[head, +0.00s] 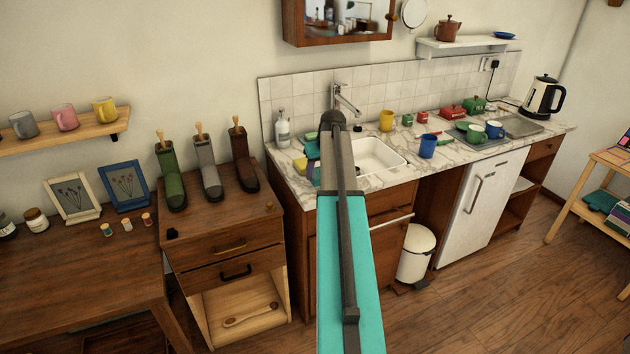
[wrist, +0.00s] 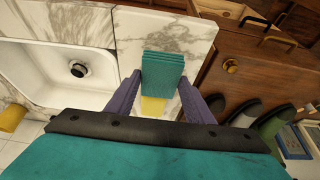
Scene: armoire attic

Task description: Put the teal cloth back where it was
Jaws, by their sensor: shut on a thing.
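In the wrist view my gripper (wrist: 160,80) has its two purple fingers on either side of a folded, ribbed teal cloth (wrist: 163,66) and is shut on it. A yellow thing (wrist: 152,107) shows just beyond the cloth, partly hidden. In the head view my arm covers much of this spot.
The sink (head: 375,155) is right of my arm, with a faucet (head: 345,98) behind it. A soap bottle (head: 282,128) stands at the back left. Boots (head: 207,170) stand on the drawer unit (head: 222,225). A blue cup (head: 428,146) is right of the sink.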

